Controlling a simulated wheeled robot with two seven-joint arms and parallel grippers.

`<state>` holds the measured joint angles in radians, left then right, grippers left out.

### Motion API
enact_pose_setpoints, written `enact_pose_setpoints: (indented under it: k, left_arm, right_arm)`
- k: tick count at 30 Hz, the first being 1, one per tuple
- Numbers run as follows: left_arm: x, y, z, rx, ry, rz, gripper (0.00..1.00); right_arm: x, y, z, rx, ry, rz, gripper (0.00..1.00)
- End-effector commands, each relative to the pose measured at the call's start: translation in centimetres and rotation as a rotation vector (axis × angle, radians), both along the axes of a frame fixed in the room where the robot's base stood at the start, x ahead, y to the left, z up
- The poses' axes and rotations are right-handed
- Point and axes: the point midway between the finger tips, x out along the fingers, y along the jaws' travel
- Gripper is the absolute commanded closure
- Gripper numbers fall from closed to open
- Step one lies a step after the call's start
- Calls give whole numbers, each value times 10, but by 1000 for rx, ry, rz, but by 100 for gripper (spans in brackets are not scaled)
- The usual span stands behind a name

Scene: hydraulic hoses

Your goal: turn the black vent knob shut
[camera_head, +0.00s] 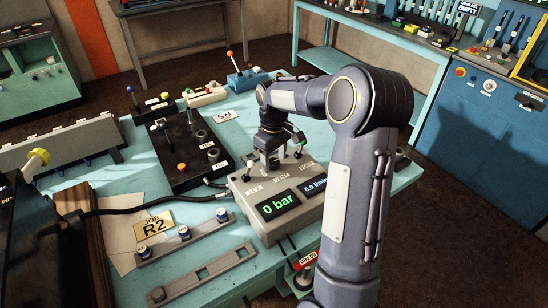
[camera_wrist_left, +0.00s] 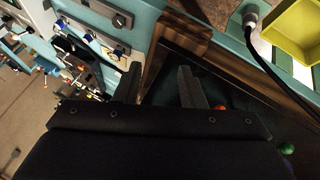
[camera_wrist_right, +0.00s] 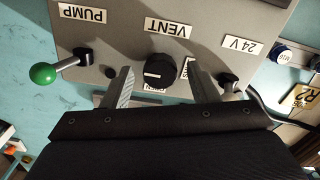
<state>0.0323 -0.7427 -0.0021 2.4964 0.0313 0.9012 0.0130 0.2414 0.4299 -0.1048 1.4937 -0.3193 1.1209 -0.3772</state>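The black vent knob (camera_wrist_right: 161,69) sits on the grey panel box (camera_wrist_right: 110,35), by the label VENT, in the right wrist view. A pale mark shows on its left side. My right gripper (camera_wrist_right: 158,78) is open, with one finger on either side of the knob; whether they touch it I cannot tell. In the head view my right gripper (camera_head: 274,163) points down at the top of the box and hides the knob. My left gripper (camera_wrist_left: 158,82) is open and empty in the left wrist view, near a brown wooden edge.
The box's display (camera_head: 279,205) reads 0 bar. A black manifold (camera_head: 180,150) with levers stands left of the box, and metal rails (camera_head: 185,241) lie in front.

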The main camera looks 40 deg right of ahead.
Motion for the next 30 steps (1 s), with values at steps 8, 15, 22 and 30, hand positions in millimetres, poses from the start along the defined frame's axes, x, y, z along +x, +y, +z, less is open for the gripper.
enact_pose_setpoints:
  k: [8, 15, 22, 30]
  left_arm:
    - [0, 0, 0, 0, 0, 0, 64]
    - [0, 0, -5, 0, 0, 0, 64]
    - [0, 0, -8, 0, 0, 0, 64]
    - [0, 0, -9, 0, 0, 0, 64]
  right_arm:
    - [0, 0, 0, 0, 0, -1, 45]
    - [1, 0, 28, -1, -5, -2, 45]
    - [1, 0, 65, 0, -3, -1, 45]
    - [0, 0, 78, 1, 1, 0, 45]
